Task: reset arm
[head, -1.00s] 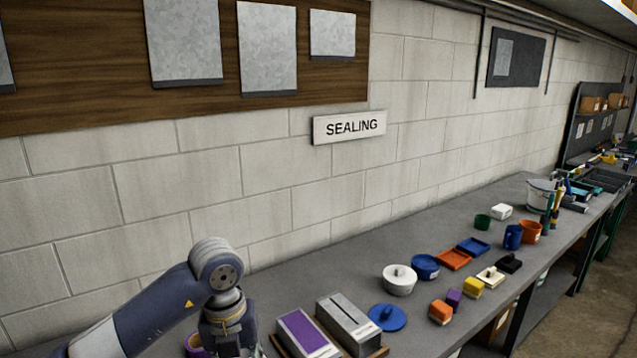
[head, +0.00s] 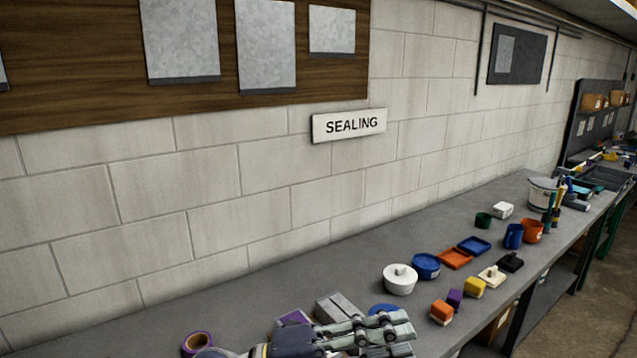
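My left gripper (head: 405,334) lies low over the near part of the grey workbench (head: 260,290), at the bottom edge of the head view, with its fingers pointing right. It partly covers a purple-topped box (head: 296,318), a grey slotted box (head: 338,306) and a blue lid (head: 380,308). I see no object held in it, but the gap between its fingers is not clear. My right gripper is out of view.
A purple ring-like cup (head: 197,343) stands left of the gripper. A white bucket (head: 543,194) is farther along. The bench's back left is clear.

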